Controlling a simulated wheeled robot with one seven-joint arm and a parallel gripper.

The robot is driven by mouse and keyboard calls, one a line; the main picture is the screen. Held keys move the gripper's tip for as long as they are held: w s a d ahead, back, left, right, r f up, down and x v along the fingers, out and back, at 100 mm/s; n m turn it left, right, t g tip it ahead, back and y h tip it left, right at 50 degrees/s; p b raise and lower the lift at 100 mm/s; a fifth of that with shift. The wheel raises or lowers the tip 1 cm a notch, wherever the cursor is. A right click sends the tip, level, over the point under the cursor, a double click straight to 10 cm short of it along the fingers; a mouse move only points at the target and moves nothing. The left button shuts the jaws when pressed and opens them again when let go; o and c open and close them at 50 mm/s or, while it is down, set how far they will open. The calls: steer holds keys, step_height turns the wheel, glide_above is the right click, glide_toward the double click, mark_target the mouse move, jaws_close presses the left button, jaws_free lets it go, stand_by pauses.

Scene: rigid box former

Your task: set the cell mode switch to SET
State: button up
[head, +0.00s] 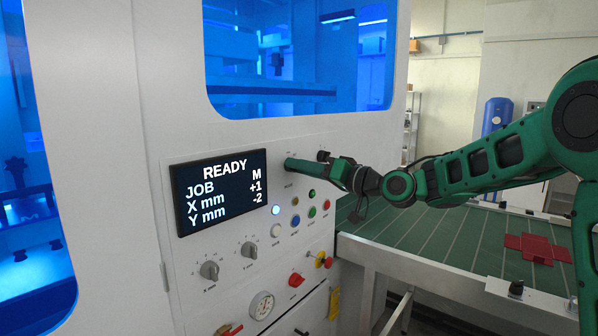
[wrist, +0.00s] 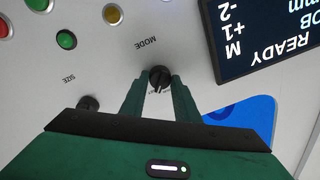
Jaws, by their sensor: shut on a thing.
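The cell mode switch (wrist: 160,76) is a small black rotary knob under the word MODE, upside down in the wrist view. My gripper (wrist: 160,88) has its two green fingers on either side of the knob and is shut on it. In the head view my gripper (head: 291,163) reaches from the right to the upper part of the white control panel and hides the switch. The position markings around the knob are too small and covered to read, so I cannot tell its setting. The display (head: 222,190) reads READY, JOB M, X mm +1, Y mm -2.
A black SIZE knob (wrist: 88,103) sits beside the mode switch. Coloured buttons, including a green one (wrist: 66,39), are below it on the panel. Grey dials, a red knob (head: 296,280) and a gauge (head: 262,305) are lower. A green table (head: 440,235) stands at right.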

steer(key=shift+w+d+m, duration=0.25)
steer(key=shift+d+m, duration=0.15)
steer(key=o, duration=1)
steer(key=shift+o, duration=0.2)
steer(key=shift+s+a, duration=0.1)
steer(key=v, duration=1)
steer(key=shift+s+d, duration=0.2)
steer(key=shift+d, duration=0.15)
steer(key=shift+f, duration=0.1)
